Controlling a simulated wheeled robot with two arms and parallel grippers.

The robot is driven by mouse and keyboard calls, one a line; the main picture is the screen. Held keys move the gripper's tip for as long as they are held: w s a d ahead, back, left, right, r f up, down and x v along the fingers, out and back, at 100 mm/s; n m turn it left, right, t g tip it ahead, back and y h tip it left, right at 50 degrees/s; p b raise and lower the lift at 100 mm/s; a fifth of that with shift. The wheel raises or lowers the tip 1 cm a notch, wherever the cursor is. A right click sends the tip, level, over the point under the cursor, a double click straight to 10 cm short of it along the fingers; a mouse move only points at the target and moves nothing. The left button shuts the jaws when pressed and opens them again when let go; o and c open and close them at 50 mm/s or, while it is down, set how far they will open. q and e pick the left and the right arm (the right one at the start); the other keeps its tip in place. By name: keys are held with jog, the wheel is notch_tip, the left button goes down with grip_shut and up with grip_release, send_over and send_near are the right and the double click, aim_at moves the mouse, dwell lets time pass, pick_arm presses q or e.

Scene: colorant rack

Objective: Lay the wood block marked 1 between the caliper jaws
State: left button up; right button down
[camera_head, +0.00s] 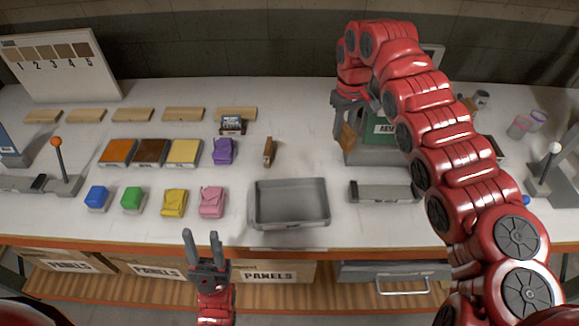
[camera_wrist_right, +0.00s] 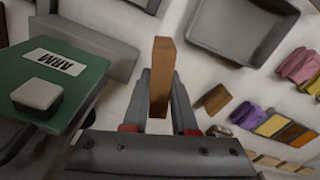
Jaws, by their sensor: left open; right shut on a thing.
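My right gripper (camera_head: 344,118) is shut on a brown wood block (camera_head: 348,138), held upright beside the green machine. In the right wrist view this block (camera_wrist_right: 161,72) stands between the fingertips; I see no number on it.
A grey metal tray (camera_head: 291,224) sits front centre, with a grey bar-shaped fixture (camera_head: 384,192) to its right. A green machine (camera_head: 381,143) labelled ARM stands behind. Coloured panels (camera_head: 150,153) and bundles (camera_head: 174,203) fill the left. A numbered board (camera_head: 60,65) stands back left.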

jog(key=a+f+n, duration=0.3)
jog(key=a+n, duration=0.3)
jog(key=a, duration=0.1)
jog(key=n+p, duration=0.1)
jog(key=n, duration=0.7)
send_near(288, 176)
notch_tip(288, 176, down, 5)
jog(key=p, duration=0.3)
jog(key=shift+s+a, duration=0.1)
jog(key=shift+a, duration=0.05)
jog(key=shift+f, duration=0.3)
jog(key=shift+f, duration=0.1)
jog(key=shift+f, duration=0.15)
jog(key=c, duration=0.7)
grip_release()
